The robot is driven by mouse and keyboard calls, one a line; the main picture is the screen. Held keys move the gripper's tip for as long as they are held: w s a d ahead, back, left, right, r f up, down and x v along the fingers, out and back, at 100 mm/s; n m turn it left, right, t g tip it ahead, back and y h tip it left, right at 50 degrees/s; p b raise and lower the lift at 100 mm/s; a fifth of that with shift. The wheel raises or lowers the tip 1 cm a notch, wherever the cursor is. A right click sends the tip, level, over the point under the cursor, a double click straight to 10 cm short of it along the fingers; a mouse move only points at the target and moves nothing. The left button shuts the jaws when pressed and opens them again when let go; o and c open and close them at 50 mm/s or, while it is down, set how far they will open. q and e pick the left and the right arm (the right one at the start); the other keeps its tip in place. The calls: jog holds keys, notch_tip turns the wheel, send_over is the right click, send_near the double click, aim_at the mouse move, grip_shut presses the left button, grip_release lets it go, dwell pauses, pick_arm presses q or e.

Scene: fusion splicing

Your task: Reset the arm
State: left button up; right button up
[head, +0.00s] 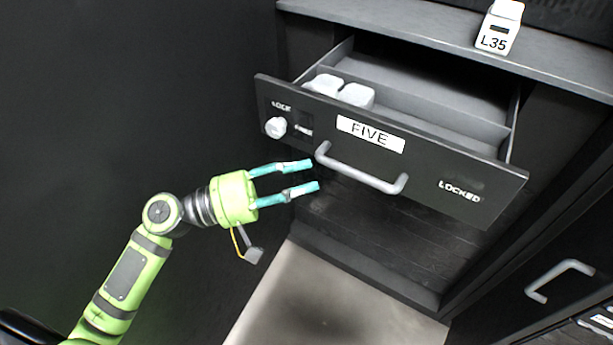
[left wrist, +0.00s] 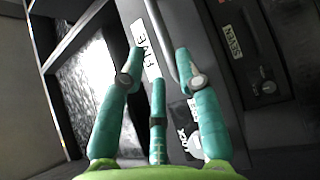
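My left gripper (head: 316,175) has a green body and teal fingers. Its fingers are apart with nothing between them, just left of the handle (head: 362,172) of the drawer labelled FIVE (head: 440,165). In the head view I cannot tell whether a finger touches the handle. The left wrist view shows the spread fingers (left wrist: 160,62) with the grey handle (left wrist: 177,45) near the right fingertip. The drawer is pulled out, and white blocks (head: 357,94) lie in its left part. My right gripper is not in either view.
A round white lock knob (head: 276,127) is on the drawer front's left. A white L35 tag piece (head: 497,30) stands on the cabinet top. Another handle (head: 560,280) is at the lower right. Dark open space lies left of the cabinet.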

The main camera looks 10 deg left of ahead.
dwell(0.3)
pick_arm(q)
jog(key=s+d+f+m+g+y, duration=0.1)
jog(key=s+f+m+g+y, duration=0.2)
jog(key=f, duration=0.6)
jog(key=s+d+f+m+g+y, duration=0.1)
jog(key=s+f+m+y, duration=0.1)
jog(key=s+f+y, duration=0.5)
jog(key=s+a+f+g+y, duration=0.1)
jog(key=s+a+f+y, duration=0.55)
jog(key=a+f, duration=0.35)
notch_tip(320, 180, down, 17)
jog(key=g+p, duration=0.1)
jog(key=p, duration=0.1)
jog(key=s+a+f+g+p, duration=0.1)
jog(key=s+a+f, duration=0.1)
jog(key=s+f, duration=0.5)
jog(key=s+a+f+m+p, duration=0.1)
jog(key=s+a+f, duration=0.1)
jog(key=s+f, duration=0.6)
jog(key=shift+s+g+y, duration=0.4)
jog(key=shift+s+y, duration=0.05)
jog(key=shift+s, duration=0.45)
